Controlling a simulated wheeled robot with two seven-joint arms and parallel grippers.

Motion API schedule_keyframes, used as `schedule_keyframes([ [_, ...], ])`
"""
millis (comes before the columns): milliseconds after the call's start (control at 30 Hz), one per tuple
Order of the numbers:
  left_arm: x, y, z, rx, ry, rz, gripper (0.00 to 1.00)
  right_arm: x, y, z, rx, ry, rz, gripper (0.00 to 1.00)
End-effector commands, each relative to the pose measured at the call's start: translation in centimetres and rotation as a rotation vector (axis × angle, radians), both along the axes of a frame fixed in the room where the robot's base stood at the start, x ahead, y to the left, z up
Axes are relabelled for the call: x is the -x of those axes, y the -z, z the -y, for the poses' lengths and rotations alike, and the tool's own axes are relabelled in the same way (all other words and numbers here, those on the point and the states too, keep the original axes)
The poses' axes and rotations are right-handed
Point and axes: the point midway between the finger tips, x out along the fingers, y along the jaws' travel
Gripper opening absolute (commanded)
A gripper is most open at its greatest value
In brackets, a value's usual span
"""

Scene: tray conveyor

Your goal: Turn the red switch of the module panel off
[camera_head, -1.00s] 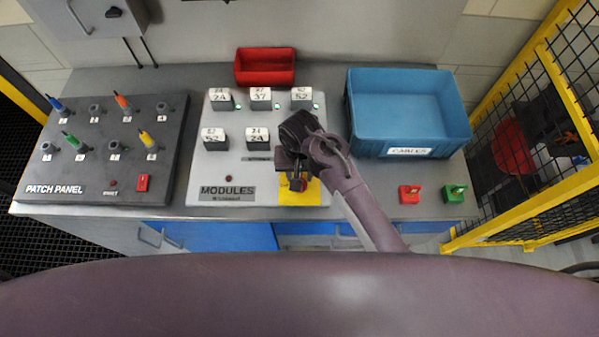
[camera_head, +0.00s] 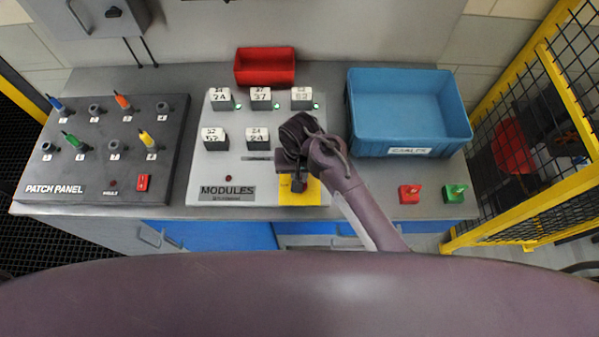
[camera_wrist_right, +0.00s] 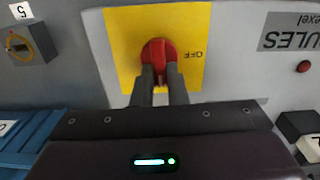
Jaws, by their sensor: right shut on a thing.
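The module panel (camera_head: 210,165) is a light grey board with several labelled modules on it. A yellow plate (camera_head: 313,193) is at its lower right corner, and it also shows in the right wrist view (camera_wrist_right: 125,40). The red switch (camera_wrist_right: 158,50) sits on that plate as a round knob. The word OFF reads upside down to the right of the knob in the wrist view. My right gripper (camera_wrist_right: 160,82) is shut on the near part of the knob, with a finger on each side. In the head view, my right gripper (camera_head: 298,186) hides the switch. My left gripper is not in view.
The patch panel (camera_head: 100,175) with coloured plugs is at the left. A red bin (camera_head: 265,80) is behind the modules and a blue crate (camera_head: 460,132) is to the right. Red (camera_head: 409,196) and green (camera_head: 454,194) buttons are at the front right, near a yellow fence (camera_head: 500,222).

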Motion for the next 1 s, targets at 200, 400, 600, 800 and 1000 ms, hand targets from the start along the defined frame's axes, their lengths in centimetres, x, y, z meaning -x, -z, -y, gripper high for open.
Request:
schedule_keyframes([
  [200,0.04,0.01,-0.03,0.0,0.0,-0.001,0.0,-0.05,-0.03,-0.14,-0.001,-0.112,0.002,0.0],
  [400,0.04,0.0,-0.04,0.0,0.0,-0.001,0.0,-0.02,-0.05,-0.33,-0.001,-0.282,0.002,0.0],
  [600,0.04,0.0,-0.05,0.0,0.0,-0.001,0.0,0.04,-0.07,-0.53,-0.001,-0.473,0.003,0.0],
  [800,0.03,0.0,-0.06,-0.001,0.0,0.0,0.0,0.15,-0.09,-0.72,-0.001,-0.666,0.003,0.0],
  [1000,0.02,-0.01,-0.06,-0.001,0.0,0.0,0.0,0.29,-0.11,-0.87,-0.002,-0.855,0.004,0.0],
])
